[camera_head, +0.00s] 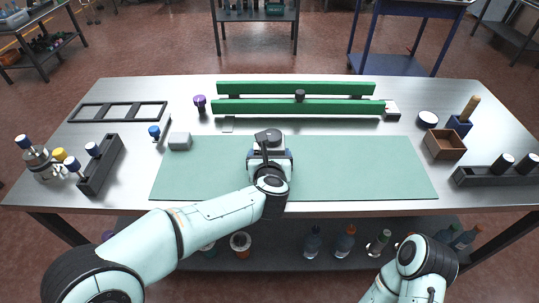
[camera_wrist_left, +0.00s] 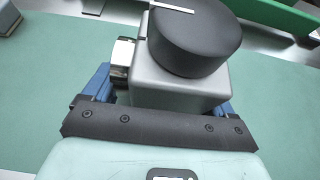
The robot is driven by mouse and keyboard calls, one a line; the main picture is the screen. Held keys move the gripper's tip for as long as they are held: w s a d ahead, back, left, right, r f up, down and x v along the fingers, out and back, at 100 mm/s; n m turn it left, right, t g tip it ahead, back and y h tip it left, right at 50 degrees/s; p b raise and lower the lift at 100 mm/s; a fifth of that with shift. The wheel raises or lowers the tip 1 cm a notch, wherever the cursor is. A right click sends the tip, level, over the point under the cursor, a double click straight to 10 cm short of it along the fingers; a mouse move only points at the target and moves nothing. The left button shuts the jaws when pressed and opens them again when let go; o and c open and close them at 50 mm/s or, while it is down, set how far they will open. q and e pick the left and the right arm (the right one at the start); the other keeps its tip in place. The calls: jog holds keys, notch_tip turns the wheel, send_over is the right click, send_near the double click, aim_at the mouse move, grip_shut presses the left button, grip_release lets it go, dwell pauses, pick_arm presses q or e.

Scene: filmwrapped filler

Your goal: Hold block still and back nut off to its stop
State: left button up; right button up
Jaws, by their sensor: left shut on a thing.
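A grey block (camera_wrist_left: 180,92) carries a round black nut (camera_wrist_left: 195,38) on top, with a white line marked on the nut. In the head view the block (camera_head: 277,146) stands on the green mat, with the dark nut (camera_head: 268,135) on its top. My left gripper (camera_head: 270,158) reaches in from the front and is shut on the block. Its blue fingers show on both sides of the block in the left wrist view. A small metal piece (camera_wrist_left: 122,57) sticks out at the block's left side. My right arm shows at the bottom right, its gripper out of view.
The green mat (camera_head: 370,170) is bare right of the block. Green rails (camera_head: 340,106) lie behind it, and a small grey box (camera_head: 180,141) stands left. A black rack (camera_head: 100,165) stands at the left, a wooden box (camera_head: 445,144) and black rack (camera_head: 495,175) at the right.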

pick_arm(q)
jog(key=shift+f, duration=0.15)
dwell(0.3)
jog(key=o, duration=1.1)
jog(key=shift+f, duration=0.1)
jog(key=shift+c, duration=0.2)
jog(key=c, duration=1.1)
jog(key=shift+o, duration=0.2)
